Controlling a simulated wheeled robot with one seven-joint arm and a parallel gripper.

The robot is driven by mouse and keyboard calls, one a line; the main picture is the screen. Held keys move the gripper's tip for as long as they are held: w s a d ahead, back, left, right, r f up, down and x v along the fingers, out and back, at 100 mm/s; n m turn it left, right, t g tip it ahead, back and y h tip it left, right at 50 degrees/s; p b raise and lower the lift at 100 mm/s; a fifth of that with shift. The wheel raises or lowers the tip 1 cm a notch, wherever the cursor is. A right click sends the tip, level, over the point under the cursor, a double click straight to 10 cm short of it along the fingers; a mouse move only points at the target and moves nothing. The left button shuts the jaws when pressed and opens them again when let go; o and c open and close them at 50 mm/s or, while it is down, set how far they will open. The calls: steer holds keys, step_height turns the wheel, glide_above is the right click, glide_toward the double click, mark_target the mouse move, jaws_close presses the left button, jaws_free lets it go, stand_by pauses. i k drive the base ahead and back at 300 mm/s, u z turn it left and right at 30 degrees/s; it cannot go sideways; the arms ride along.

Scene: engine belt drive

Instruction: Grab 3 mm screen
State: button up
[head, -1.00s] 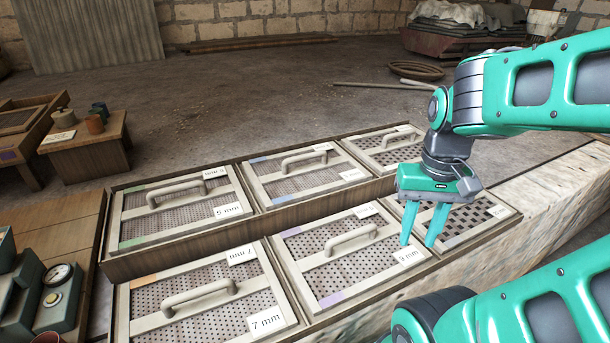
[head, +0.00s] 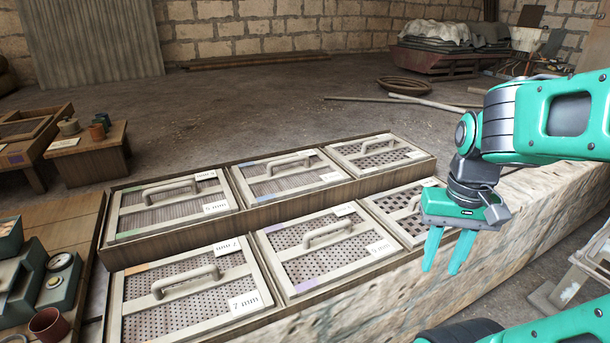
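Several framed screens with bar handles lie in a two-row wooden rack. No label clearly reads 3 mm. The back-left screen (head: 172,212) reads 5 mm, the front-left screen (head: 190,295) 7 mm, and the front-middle screen (head: 325,255) seems to read 9 mm. The labels of the blue-tabbed back-middle screen (head: 285,183), the back-right screen (head: 378,157) and the coarse-holed front-right screen (head: 405,215) are too small or turned to read. My gripper (head: 441,268) points down, empty, its green fingers apart, in front of the front-right screen, over the stone ledge in the picture.
The rack (head: 240,218) has a raised back row and stands on a stone ledge (head: 480,245). A wooden side table (head: 88,160) with small pots is at left. Gauges (head: 62,280) and a red cup (head: 48,322) sit at lower left.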

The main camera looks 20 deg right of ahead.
mark_target(269, 180)
steer(key=z, duration=2.2)
steer(key=i, duration=0.55)
steer(key=u, duration=2.35)
steer(key=i, duration=0.5)
